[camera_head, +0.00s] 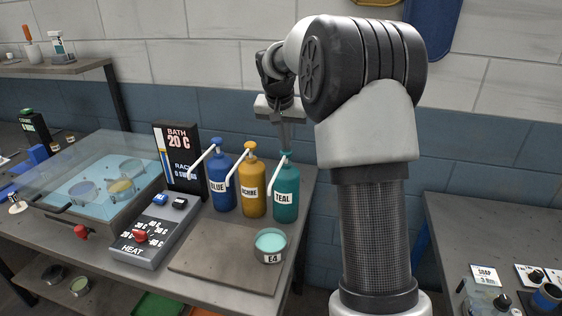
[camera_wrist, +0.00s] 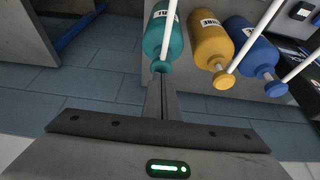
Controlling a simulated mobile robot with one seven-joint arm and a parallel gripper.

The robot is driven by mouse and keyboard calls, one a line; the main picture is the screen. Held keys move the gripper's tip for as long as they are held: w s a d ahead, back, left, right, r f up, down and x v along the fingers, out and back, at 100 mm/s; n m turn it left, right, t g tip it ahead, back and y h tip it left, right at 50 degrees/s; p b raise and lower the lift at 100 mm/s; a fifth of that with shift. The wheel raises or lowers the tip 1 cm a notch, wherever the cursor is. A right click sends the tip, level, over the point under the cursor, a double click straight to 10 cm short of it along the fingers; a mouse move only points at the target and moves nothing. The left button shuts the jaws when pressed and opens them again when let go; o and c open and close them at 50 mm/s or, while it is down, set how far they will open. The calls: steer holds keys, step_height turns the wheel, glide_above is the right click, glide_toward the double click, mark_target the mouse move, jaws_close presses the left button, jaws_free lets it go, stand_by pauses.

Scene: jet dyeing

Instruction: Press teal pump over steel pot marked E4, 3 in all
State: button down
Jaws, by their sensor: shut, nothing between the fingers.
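The teal pump bottle (camera_head: 285,192), labelled TEAL, stands at the right of a row of three pumps. Its white spout reaches down to the left, towards the steel pot (camera_head: 270,247) marked E4. The pot holds pale teal liquid. My gripper (camera_head: 286,146) is shut and empty, pointing down at the top of the teal pump. In the wrist view my fingertips (camera_wrist: 159,72) meet at the head of the teal pump (camera_wrist: 163,38). I cannot tell whether they touch it. The pot is not visible in the wrist view.
The ochre pump (camera_head: 252,188) and blue pump (camera_head: 221,181) stand close to the left. A heat control box (camera_head: 150,235) and a glass-lidded bath (camera_head: 95,185) are further left. The board (camera_head: 215,265) beside the pot is clear. Another table (camera_head: 500,225) stands at right.

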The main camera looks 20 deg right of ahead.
steer(key=shift+f+b, duration=0.3)
steer(key=shift+f, duration=0.4)
steer(key=shift+s+r, duration=0.1)
steer(key=shift+r, duration=0.1)
steer(key=shift+r+p, duration=1)
steer(key=shift+r, duration=0.35)
step_height(320, 180, up, 6)
steer(key=p, duration=0.4)
steer(key=shift+f+p, duration=0.15)
steer(key=shift+p, duration=0.2)
